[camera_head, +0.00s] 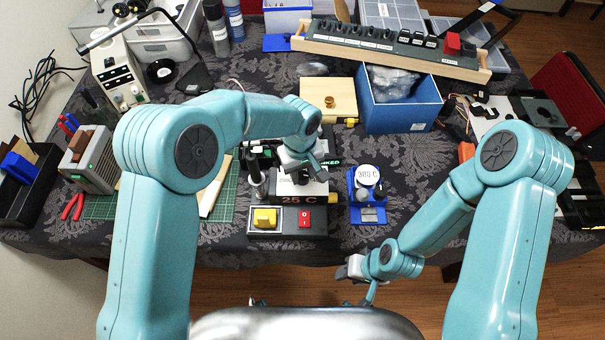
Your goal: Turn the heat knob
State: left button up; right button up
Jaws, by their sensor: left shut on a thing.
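A device with a "25 C" display (299,199) stands at the front middle of the table. My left gripper (302,174) is over its upper part, with fingers pointing down. It is shut on a small dark knob there, which I take to be the heat knob; the fingers and wrist hide most of it, so its angle cannot be read. My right gripper (356,275) hangs low in front of the table edge, away from the device. Its jaw opening cannot be made out.
A blue stand with a white round part marked "300 C" (367,176) is just right of the device. A green cutting mat (225,205) lies to the left. A blue box (400,118) and a wooden panel of switches (390,55) are behind.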

aim_at(300, 173)
pick_arm(q)
jog(key=m+b, duration=0.2)
jog(key=m, duration=0.2)
jog(key=shift+w, duration=0.1)
jog(key=shift+r+m+b, duration=0.1)
jog(key=shift+m+b, duration=0.3)
jog(key=shift+m, duration=2.1)
jog(key=shift+w, duration=0.1)
jog(key=o, duration=1)
jog(key=shift+o, duration=0.2)
jog(key=shift+r, duration=0.1)
notch_tip(300, 173, up, 16)
jog(key=shift+a, duration=0.3)
jog(key=shift+w, duration=0.1)
